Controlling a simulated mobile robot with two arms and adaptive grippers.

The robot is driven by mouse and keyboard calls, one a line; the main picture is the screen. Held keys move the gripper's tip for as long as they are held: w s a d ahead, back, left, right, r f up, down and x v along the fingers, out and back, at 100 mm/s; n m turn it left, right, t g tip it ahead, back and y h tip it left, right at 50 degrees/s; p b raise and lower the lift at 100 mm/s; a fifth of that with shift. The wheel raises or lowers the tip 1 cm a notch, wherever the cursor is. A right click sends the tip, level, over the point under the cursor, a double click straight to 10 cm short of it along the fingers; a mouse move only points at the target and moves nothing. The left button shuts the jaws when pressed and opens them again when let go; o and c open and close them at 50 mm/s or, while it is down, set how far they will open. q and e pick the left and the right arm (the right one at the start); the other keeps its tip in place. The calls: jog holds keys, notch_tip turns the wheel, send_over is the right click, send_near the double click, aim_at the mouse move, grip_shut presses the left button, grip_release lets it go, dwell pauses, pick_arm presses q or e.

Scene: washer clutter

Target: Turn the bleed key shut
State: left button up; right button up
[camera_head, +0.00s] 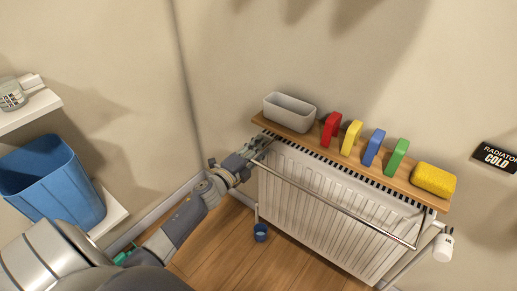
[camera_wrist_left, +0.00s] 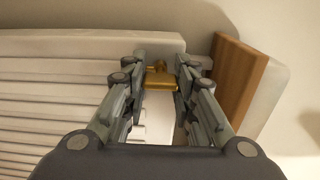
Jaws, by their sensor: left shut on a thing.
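The brass bleed key (camera_wrist_left: 160,77) shows in the left wrist view between the fingertips of my left gripper (camera_wrist_left: 160,82). The gripper is shut on the key at the end of the white radiator (camera_wrist_left: 60,85). In the head view my left gripper (camera_head: 258,149) is at the radiator's upper left corner, below the wooden shelf; the key is hidden there. The radiator (camera_head: 315,198) stands against the wall. The valve under the key is mostly hidden. My right gripper is not in view.
The wooden shelf (camera_head: 308,146) over the radiator carries a white tray (camera_head: 290,110), several coloured blocks and a yellow sponge (camera_head: 433,180). A metal rail (camera_head: 335,206) crosses the radiator's front. A blue cup (camera_head: 261,232) is on the floor below. A blue bin (camera_head: 52,180) stands left.

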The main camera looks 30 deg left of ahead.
pick_arm(q)
jog(key=o, duration=1.1)
jog(key=s, duration=0.8)
jog(key=s+a, duration=0.1)
jog(key=s, duration=0.3)
